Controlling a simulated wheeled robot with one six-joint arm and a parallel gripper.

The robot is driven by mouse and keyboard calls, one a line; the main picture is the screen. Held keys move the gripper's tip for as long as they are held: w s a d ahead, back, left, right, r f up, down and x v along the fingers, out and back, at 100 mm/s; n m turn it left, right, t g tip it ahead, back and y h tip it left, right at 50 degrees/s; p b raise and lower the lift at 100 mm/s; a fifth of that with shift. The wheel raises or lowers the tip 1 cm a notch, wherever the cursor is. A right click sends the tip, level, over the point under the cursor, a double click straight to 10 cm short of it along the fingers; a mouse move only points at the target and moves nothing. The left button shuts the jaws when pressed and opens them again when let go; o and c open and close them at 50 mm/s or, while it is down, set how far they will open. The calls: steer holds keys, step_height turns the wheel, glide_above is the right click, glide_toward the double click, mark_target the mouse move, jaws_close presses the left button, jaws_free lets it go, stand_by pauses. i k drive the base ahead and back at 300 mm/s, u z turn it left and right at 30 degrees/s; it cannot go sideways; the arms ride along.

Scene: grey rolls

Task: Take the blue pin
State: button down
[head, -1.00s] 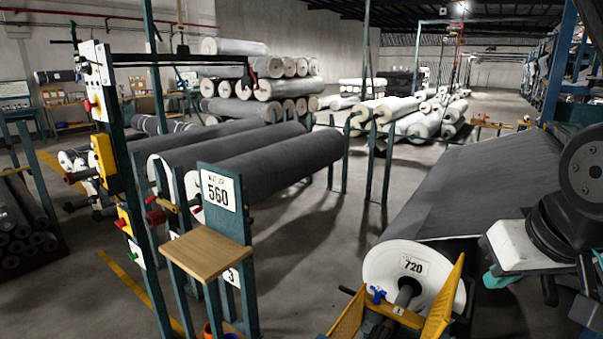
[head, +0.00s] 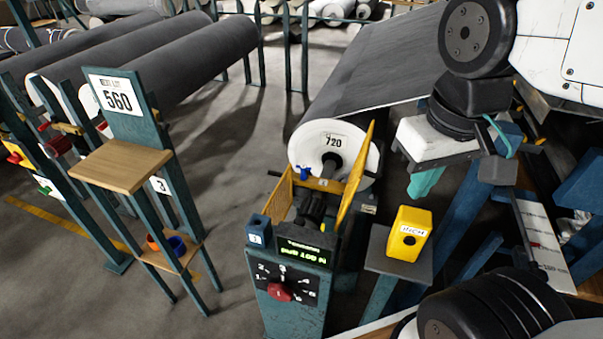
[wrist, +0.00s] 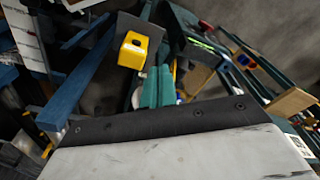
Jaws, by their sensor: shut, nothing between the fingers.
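The small blue pin (head: 304,174) stands at the bracket in front of the white end of the roll labelled 720 (head: 318,140), just left of the roll's dark core. My gripper (head: 424,184) has teal fingers. It hangs to the right of that roll and is apart from the pin. The fingers also show in the wrist view (wrist: 157,88), shut together with nothing between them. In the wrist view the pin cannot be told for sure behind the fingers.
Yellow guard plates (head: 357,168) flank the roll's bracket. A console with a red knob (head: 280,292) stands in front, with a yellow button box (head: 408,234) on a grey post to its right. A wooden shelf stand marked 560 (head: 122,166) is at the left, with open floor between.

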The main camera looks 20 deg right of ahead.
mark_target(303, 168)
steer(key=u, duration=0.05)
steer(key=k, duration=0.5)
steer(key=u, duration=2.05)
steer(key=i, duration=1.4)
steer(key=z, duration=2.85)
steer(key=i, duration=0.5)
steer(key=z, duration=0.05)
